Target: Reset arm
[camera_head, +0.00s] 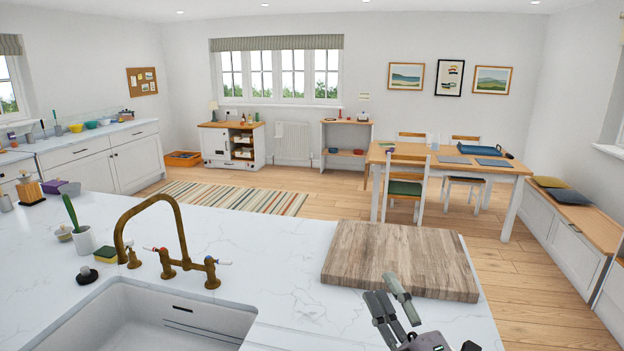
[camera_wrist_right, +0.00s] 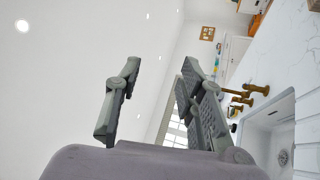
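My right gripper (camera_head: 394,300) is at the bottom of the head view, over the front part of the white marble counter (camera_head: 290,265), just in front of the wooden board. Its grey fingers point up and away. In the right wrist view the fingers of my right gripper (camera_wrist_right: 155,105) stand apart with nothing between them, so it is open and empty. My left gripper is not in view.
The wooden board (camera_head: 400,258) lies on the counter close to my right gripper. A brass tap (camera_head: 168,232) and white sink (camera_head: 150,318) are to the left. A dining table (camera_head: 450,168) stands farther back, with open floor before it.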

